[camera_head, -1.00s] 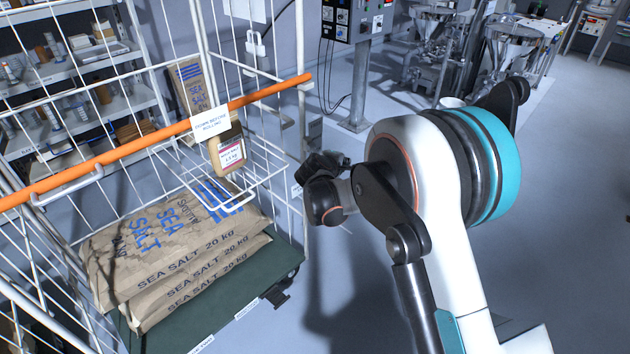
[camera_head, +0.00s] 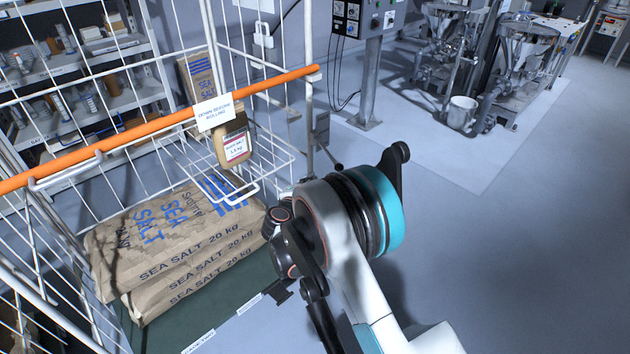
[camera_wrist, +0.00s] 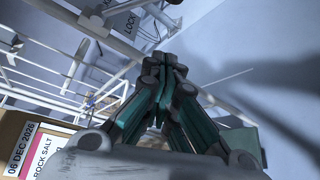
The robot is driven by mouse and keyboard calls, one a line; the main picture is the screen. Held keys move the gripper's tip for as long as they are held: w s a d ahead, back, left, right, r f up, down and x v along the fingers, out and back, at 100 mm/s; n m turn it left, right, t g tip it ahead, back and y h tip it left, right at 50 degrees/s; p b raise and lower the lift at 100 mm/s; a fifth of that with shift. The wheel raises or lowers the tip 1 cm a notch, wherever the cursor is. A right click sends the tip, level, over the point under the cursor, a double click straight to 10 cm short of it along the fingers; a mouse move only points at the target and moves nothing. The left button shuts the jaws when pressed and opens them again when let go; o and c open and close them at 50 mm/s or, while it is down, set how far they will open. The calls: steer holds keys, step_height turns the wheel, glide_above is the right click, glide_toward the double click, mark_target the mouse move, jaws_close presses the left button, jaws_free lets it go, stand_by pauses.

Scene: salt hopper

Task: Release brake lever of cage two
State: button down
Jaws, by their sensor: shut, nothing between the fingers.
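The cage (camera_head: 201,60) is a white wire roll cage with an orange bar across it, at the left in the head view. A grey plate on its right post (camera_head: 322,128) carries a short lever with a dark knob (camera_head: 337,167), which looks like the brake lever. In the wrist view a plate reading LOCK (camera_wrist: 124,21) shows at the top, beyond the fingertips. My gripper (camera_wrist: 170,62) is shut and empty in the wrist view, pointing toward the cage's white rails without visible contact. In the head view its fingers are hidden behind my arm.
Stacked sea salt sacks (camera_head: 190,262) lie on the cage's green deck (camera_head: 262,280). A control box on a post (camera_head: 366,85) and machines with a bucket (camera_head: 461,112) stand behind. Floor at the right is clear.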

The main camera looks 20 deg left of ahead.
mark_target(329, 155)
steer(key=w+d+b, duration=0.2)
steer(key=w+b, duration=0.2)
steer(key=w, duration=0.3)
steer(key=shift+w+d+f, duration=0.15)
steer(key=shift+w+d, duration=0.25)
stand_by(0.3)
steer(key=shift+s+d+r+n+g+h, duration=0.1)
steer(key=shift+d+r+n+g+h, duration=0.15)
steer(key=shift+n, duration=0.25)
